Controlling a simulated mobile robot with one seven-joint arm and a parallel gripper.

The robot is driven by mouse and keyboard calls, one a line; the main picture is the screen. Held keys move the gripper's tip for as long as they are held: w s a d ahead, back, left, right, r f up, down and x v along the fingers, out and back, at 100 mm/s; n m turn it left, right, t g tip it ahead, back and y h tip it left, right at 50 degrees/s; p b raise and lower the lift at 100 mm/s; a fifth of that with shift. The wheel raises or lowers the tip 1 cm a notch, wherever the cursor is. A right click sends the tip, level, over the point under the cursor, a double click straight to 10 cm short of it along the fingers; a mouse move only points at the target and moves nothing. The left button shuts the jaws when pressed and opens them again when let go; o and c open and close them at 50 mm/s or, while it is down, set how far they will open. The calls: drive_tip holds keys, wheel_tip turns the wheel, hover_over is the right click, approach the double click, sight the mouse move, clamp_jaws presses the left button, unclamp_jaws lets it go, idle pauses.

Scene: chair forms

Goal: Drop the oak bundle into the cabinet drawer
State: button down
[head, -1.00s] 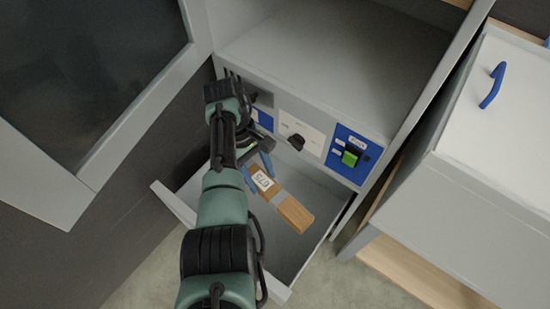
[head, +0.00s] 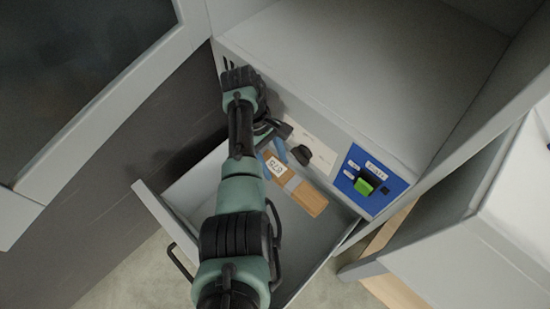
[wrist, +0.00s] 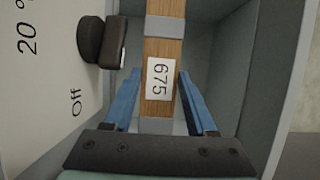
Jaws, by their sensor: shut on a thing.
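The oak bundle (head: 304,193) is a wooden block with grey bands and a white label reading 675. My gripper (head: 269,150) is shut on it, and my arm hides part of the grip in the head view. In the wrist view the blue fingers (wrist: 156,100) lie on both sides of the bundle (wrist: 160,105) near the label. The cabinet drawer (head: 155,205) is pulled open below the control panel, and its grey inside shows. The bundle is over the drawer opening; its exact height above the floor of the drawer I cannot tell.
A black knob (head: 299,154) on the panel is close to the bundle, and it also shows in the wrist view (wrist: 101,42). A green switch (head: 366,183) sits on a blue plate to the right. An open cabinet door (head: 190,50) stands at the left, and a white cabinet (head: 490,250) at the right.

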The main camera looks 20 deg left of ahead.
sight(274, 170)
wheel_tip(274, 170, down, 4)
drive_tip(key=b, duration=0.3)
drive_tip(key=shift+f, duration=0.15)
drive_tip(key=shift+c, duration=0.6)
unclamp_jaws()
drive_tip(key=p+v, duration=0.3)
drive_tip(key=v, duration=1)
drive_tip(key=shift+s, duration=0.1)
